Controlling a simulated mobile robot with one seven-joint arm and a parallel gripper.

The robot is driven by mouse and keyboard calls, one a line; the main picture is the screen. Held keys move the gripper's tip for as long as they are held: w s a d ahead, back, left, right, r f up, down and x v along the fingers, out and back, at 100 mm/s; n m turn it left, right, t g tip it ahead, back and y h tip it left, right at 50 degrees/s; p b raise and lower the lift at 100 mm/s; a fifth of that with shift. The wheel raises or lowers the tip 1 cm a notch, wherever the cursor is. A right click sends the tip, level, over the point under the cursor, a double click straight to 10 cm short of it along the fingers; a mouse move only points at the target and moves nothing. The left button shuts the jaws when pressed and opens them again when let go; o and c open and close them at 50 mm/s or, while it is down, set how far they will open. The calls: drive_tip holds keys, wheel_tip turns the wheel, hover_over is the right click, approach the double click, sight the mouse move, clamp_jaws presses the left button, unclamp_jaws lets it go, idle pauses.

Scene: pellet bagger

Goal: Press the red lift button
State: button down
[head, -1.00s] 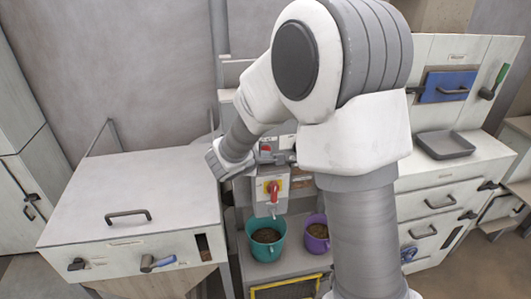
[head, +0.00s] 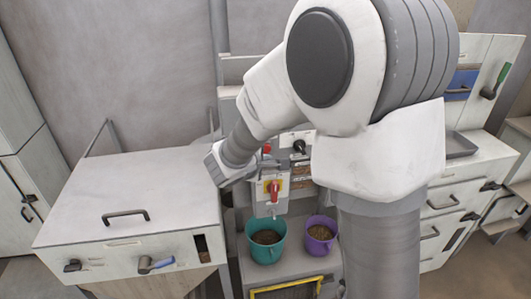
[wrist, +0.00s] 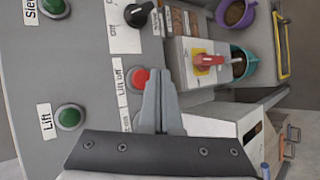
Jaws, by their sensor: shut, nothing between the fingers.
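The red lift button (wrist: 138,78) is a round red cap on the grey panel, beside a "Lift off" label in the wrist view. It also shows small in the head view (head: 267,149). My gripper (wrist: 154,74) is shut and empty. Its fingertips lie right beside the red button in the wrist view and overlap its edge there. I cannot tell whether they touch it. In the head view my wrist is at the left of the panel and the fingertips are hard to make out.
A green Lift button (wrist: 68,117), another green button (wrist: 55,7) and a black knob (wrist: 138,14) share the panel. A red switch on yellow (head: 273,190) sits below the panel. A teal bucket (head: 267,252) and purple bucket (head: 320,246) stand lower. A lidded bin (head: 130,200) is at left.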

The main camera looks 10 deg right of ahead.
drive_tip(key=s+b, duration=0.2)
drive_tip(key=s, duration=0.2)
drive_tip(key=shift+s, duration=0.35)
drive_tip(key=s+d+r+m+g, duration=0.45)
drive_tip(key=s+d+m, duration=0.25)
drive_tip(key=s, duration=0.6)
drive_tip(key=s+a+r+m+y, duration=0.2)
drive_tip(key=s+a+m+y, duration=0.3)
drive_tip(key=s, duration=0.6)
drive_tip(key=shift+a+r+y, duration=0.25)
drive_tip(key=shift+a+y, duration=0.25)
drive_tip(key=shift+y, duration=0.2)
drive_tip(key=shift+t, duration=0.25)
